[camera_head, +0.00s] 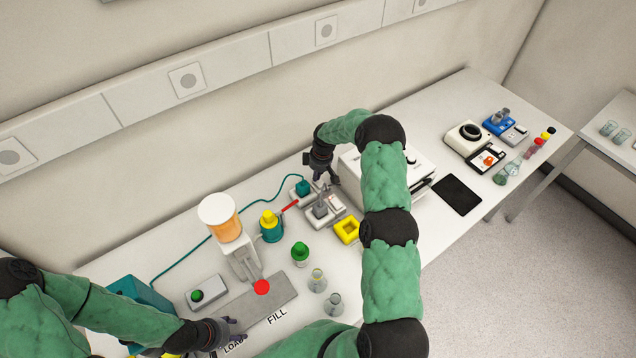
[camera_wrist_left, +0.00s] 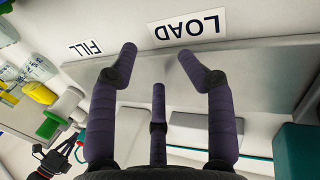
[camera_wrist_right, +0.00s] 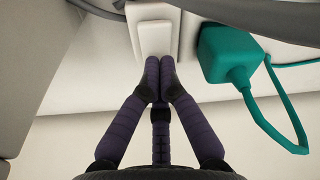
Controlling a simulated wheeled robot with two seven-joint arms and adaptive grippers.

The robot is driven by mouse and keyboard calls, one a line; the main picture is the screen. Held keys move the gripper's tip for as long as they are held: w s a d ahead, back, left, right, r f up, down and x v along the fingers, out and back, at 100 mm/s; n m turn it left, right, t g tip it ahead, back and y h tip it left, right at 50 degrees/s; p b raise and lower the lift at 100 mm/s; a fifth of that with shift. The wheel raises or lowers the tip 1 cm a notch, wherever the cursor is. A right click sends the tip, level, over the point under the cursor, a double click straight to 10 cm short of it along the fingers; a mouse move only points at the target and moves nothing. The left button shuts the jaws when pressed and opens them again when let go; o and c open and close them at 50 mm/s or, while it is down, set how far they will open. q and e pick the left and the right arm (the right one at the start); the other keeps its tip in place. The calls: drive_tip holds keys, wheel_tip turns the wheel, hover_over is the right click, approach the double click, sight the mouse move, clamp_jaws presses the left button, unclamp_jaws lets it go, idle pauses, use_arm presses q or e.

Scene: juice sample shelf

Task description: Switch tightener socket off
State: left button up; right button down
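A white socket with a rocker switch (camera_wrist_right: 152,38) fills the top middle of the right wrist view. A teal plug (camera_wrist_right: 225,55) with a teal cord sits beside it on the right; the teal plug also shows in the head view (camera_head: 302,187). My right gripper (camera_wrist_right: 159,68) has its fingertips together, with nothing between them. The tips overlap the lower edge of the switch; I cannot tell if they touch it. In the head view the right gripper (camera_head: 331,178) is behind the white socket blocks (camera_head: 336,207). My left gripper (camera_wrist_left: 157,54) is open and empty over the grey LOAD strip (camera_wrist_left: 245,68).
A white box machine (camera_head: 350,165) stands right beside my right gripper. A dispenser with orange contents (camera_head: 222,226) stands left.

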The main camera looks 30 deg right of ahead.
use_arm(q)
drive_tip(key=shift+d+r+p, duration=0.1)
drive_tip(key=shift+r+p, duration=0.2)
drive_tip(key=shift+r, duration=0.05)
use_arm(e)
drive_tip(key=shift+d+r, duration=0.15)
drive_tip(key=shift+r, duration=1.1)
use_arm(q)
drive_tip(key=shift+r+p, duration=0.4)
drive_tip(key=shift+r, duration=0.05)
use_arm(e)
drive_tip(key=shift+r, duration=1.7)
